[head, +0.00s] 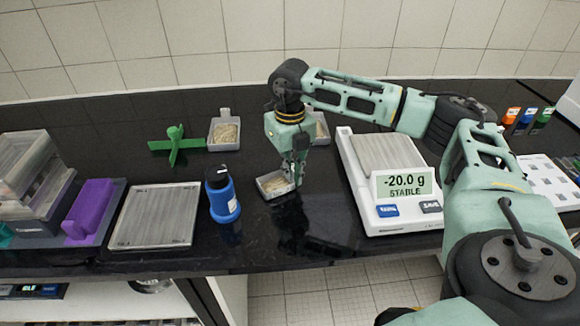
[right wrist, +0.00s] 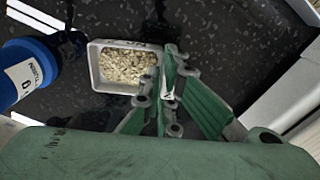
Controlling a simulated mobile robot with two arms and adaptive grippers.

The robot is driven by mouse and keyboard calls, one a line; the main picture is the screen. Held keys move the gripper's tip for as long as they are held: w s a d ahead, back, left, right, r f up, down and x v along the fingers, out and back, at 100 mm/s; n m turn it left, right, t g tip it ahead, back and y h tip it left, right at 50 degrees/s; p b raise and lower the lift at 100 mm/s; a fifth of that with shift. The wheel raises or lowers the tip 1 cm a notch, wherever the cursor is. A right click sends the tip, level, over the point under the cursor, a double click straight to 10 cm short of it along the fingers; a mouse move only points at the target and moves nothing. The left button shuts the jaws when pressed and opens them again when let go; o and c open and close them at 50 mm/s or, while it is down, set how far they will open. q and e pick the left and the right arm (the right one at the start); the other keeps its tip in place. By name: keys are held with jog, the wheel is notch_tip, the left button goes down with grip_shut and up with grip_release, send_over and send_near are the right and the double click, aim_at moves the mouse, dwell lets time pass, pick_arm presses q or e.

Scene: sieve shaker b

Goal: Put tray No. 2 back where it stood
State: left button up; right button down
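A small grey tray (head: 268,187) of pale grains is at my right gripper (head: 291,176), left of the scale. In the right wrist view the tray (right wrist: 96,70) lies at the fingertips of the right gripper (right wrist: 170,72), which are close together on its right side and look shut on it. The tray's number is too small to read. Whether it touches the counter is not clear. Two similar trays stand farther back: one at left (head: 224,143), another partly behind my arm (head: 321,130). My left gripper is not in view.
A scale (head: 393,213) reading -20.0 g stands right. A blue bottle (head: 222,200) stands close left of the held tray. A metal plate (head: 155,217), a green cross-shaped piece (head: 176,147) and a purple holder (head: 90,211) are farther left. Dark counter is free before the tray.

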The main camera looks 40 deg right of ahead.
jog(key=shift+f, duration=0.2)
jog(key=c, duration=2)
grip_release()
jog(key=shift+r, duration=0.15)
jog(key=shift+r, duration=0.25)
notch_tip(320, 180, up, 12)
jog(key=shift+f+b, duration=0.2)
jog(key=shift+b, duration=0.8)
